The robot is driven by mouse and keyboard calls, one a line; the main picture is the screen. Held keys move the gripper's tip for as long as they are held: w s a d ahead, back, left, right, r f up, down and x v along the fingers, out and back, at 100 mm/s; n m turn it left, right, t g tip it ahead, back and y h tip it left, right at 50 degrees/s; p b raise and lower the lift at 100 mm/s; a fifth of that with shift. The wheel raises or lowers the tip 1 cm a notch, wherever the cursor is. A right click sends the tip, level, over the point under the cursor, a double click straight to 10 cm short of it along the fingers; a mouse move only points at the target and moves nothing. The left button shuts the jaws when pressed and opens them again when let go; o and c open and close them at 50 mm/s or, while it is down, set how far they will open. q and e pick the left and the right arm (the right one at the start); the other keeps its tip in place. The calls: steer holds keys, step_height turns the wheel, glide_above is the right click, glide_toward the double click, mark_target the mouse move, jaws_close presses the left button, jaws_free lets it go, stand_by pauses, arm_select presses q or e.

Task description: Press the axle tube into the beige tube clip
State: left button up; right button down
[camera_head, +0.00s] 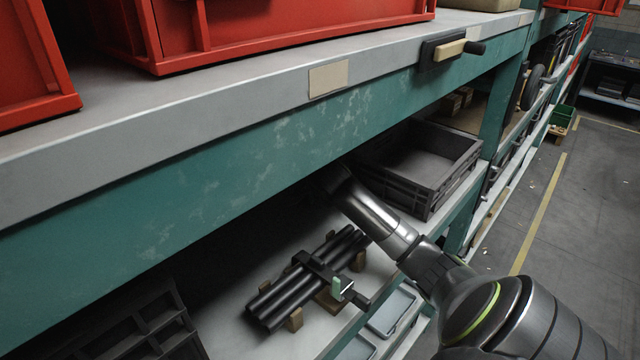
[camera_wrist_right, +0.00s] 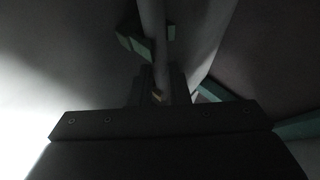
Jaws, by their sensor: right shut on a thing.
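Several dark axle tubes (camera_head: 290,292) lie side by side on wooden cradles on the lower shelf in the head view. My right arm reaches under the bench edge, which hides its wrist. Whether this tube touches the cradles is unclear. The beige tube clip (camera_head: 451,50) sits in a black holder on the bench front. My left gripper is out of view.
The teal bench front (camera_head: 200,170) overhangs the shelf. A dark open crate (camera_head: 420,180) stands right of the tubes, and a black divided bin (camera_head: 135,325) is at lower left. Red bins (camera_head: 260,30) stand on the bench top.

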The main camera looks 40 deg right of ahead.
steer(key=c, duration=1.3)
jaws_free()
steer(key=shift+s+d+f, duration=0.1)
steer(key=shift+d, duration=0.05)
steer(key=shift+s+a+r, duration=0.25)
steer(key=shift+r, duration=0.05)
steer(key=b+v, duration=0.2)
steer(key=v, duration=1.4)
steer(key=shift+s+r, duration=0.15)
steer(key=shift+s, duration=0.1)
